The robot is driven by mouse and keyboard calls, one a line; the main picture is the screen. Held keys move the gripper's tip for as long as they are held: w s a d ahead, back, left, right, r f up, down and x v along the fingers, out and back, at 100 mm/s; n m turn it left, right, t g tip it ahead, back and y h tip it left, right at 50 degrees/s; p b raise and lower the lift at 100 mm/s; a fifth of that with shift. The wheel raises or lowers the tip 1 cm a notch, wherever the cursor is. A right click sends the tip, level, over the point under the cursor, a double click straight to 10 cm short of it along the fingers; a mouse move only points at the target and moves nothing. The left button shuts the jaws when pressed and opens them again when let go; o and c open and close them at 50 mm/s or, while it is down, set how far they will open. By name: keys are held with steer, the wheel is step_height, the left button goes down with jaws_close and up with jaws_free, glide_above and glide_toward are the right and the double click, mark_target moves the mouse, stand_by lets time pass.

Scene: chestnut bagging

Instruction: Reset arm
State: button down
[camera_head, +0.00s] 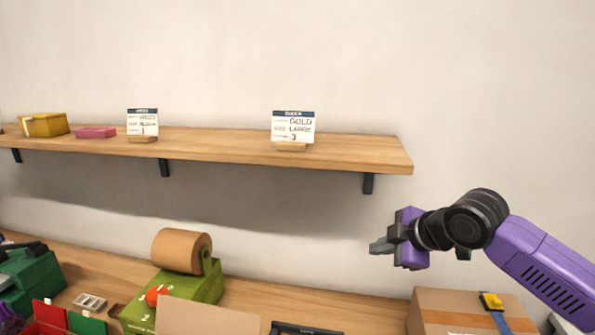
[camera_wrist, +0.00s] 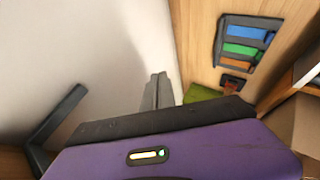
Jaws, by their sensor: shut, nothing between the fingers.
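My arm, purple and black, reaches in from the right in the head view. My gripper (camera_head: 378,247) is shut and empty, pointing left in the air below the right end of the shelf and above the table. In the wrist view the closed fingers of my gripper (camera_wrist: 157,88) show beyond its purple body. It touches nothing that I can see.
Below stand a green dispenser with a brown roll (camera_head: 182,250) and a cardboard box (camera_head: 450,308). A black shelf bracket (camera_head: 368,184) is near my gripper.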

steer(key=s+a+r+m+t+y, duration=0.5)
steer(key=s+a+r+m+t, duration=0.2)
steer(key=a+r+m+t, duration=0.4)
steer(key=s+d+f+m+t+h, duration=0.1)
steer(key=s+d+f+m+h, duration=0.25)
steer(key=s, duration=0.35)
steer(key=s+d+f+m+h, duration=0.3)
steer(key=s+f+m+h, duration=0.15)
steer(key=s, duration=0.25)
steer(key=s+d+f+m+t+h, duration=0.1)
steer(key=s+d+f+m+h, duration=0.2)
steer(key=s+f, duration=0.3)
steer(key=s+d+f+n+g, duration=0.1)
steer(key=s+f, duration=0.4)
steer(key=s, duration=0.9)
steer(key=s+d+f+n+g+y, duration=0.1)
steer(key=s+f+g, duration=0.4)
steer(key=s, duration=0.8)
steer(key=d+n, duration=0.1)
steer(key=n, duration=0.1)
steer(key=shift+s+f+n, duration=0.15)
steer(key=shift+s+n, duration=0.15)
steer(key=shift+s, duration=0.1)
steer(key=shift+d, duration=0.1)
